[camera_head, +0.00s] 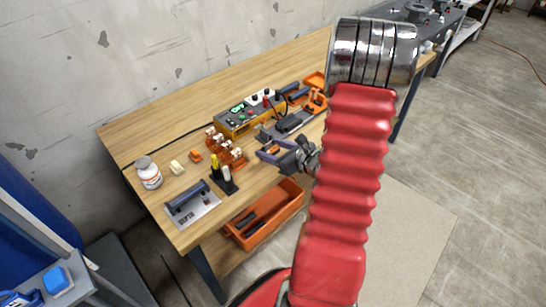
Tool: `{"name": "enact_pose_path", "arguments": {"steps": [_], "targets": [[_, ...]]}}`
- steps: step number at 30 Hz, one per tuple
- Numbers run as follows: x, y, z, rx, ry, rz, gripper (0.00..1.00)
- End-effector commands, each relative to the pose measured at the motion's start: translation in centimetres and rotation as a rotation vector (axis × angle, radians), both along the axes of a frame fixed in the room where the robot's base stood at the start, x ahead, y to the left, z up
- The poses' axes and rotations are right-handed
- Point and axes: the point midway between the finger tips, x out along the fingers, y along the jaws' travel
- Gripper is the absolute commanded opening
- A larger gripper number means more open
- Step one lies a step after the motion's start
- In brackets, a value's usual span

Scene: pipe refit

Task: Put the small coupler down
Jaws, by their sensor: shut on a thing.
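My gripper (268,153) is over the front right part of the wooden workbench (150,125), beside the red sleeve of my arm. Its jaws point left and are shut on a small orange-brown thing (272,149), which I take to be the small coupler. Only a little of it shows between the fingers, and its exact shape is too small to tell. I cannot tell how high it is above the bench top.
An orange rack (236,163) with several small pieces stands left of my gripper. An orange-and-black instrument (238,127) is behind. An orange bin (290,209) sits below the front edge.

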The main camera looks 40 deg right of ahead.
Motion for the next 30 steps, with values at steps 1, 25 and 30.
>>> {"name": "enact_pose_path", "arguments": {"steps": [1, 25, 30], "targets": [[0.0, 0.0, -0.1, 0.0, 0.0, 0.0, 0.32], [0.0, 0.1, -4.2, 0.0, 0.0, 0.002, 0.32], [0.1, 0.1, -4.3, 0.0, 0.0, 0.002, 0.61]]}}
